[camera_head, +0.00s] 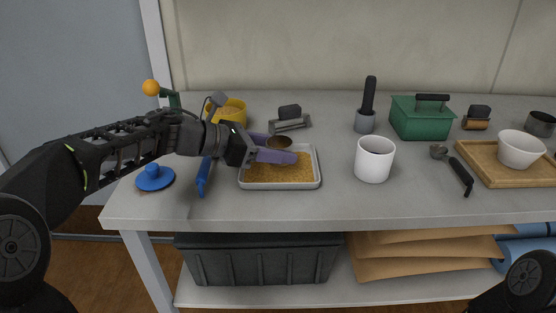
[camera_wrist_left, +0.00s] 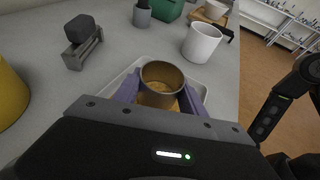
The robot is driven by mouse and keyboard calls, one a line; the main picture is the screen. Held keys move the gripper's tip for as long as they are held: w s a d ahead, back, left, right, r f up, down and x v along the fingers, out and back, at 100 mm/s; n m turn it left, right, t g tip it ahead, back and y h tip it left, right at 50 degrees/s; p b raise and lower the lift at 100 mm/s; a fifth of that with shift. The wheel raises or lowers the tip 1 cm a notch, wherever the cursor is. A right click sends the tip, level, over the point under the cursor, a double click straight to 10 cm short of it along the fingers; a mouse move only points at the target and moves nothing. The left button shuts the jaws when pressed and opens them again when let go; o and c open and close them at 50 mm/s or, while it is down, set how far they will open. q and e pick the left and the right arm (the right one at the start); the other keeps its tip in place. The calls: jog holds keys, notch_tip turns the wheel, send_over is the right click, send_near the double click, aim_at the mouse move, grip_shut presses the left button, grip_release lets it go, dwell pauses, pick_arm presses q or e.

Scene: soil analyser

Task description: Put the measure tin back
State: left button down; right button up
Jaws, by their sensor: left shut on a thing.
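The measure tin (camera_head: 279,142) is a small round brass-brown cup. My left gripper (camera_head: 277,153) has purple fingers and is shut on it, over the grey tray (camera_head: 243,181) of yellow-brown grains. In the left wrist view the tin (camera_wrist_left: 160,88) stands roughly upright between the two fingers, with its open mouth up. Part of its side is hidden by the fingers. I cannot tell how far it is above the grains, or whether it touches them. My right gripper is not in view.
A white mug (camera_head: 374,160) stands right of the tray. A blue-handled tool (camera_head: 203,175) and blue lid (camera_head: 154,178) lie left; a yellow tub (camera_head: 229,112) and metal block (camera_head: 290,122) stand behind. Farther right are a green box (camera_head: 420,122), scoop (camera_head: 456,166) and wooden board (camera_head: 480,165).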

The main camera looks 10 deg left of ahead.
aim_at(288, 166)
pick_arm(q)
notch_tip(288, 166, down, 2)
jog(key=shift+f, duration=0.1)
jog(key=shift+s+f+b, duration=0.1)
jog(key=shift+f+b, duration=0.6)
jog(key=shift+f, duration=0.05)
jog(key=c, duration=0.7)
grip_release()
jog(key=shift+f, duration=0.15)
jog(key=shift+o, duration=0.2)
jog(key=shift+r+p, duration=0.55)
jog(key=shift+r, duration=0.05)
jog(key=v, duration=0.4)
jog(key=p+v, duration=0.1)
jog(key=v, duration=0.7)
jog(key=shift+r, duration=0.35)
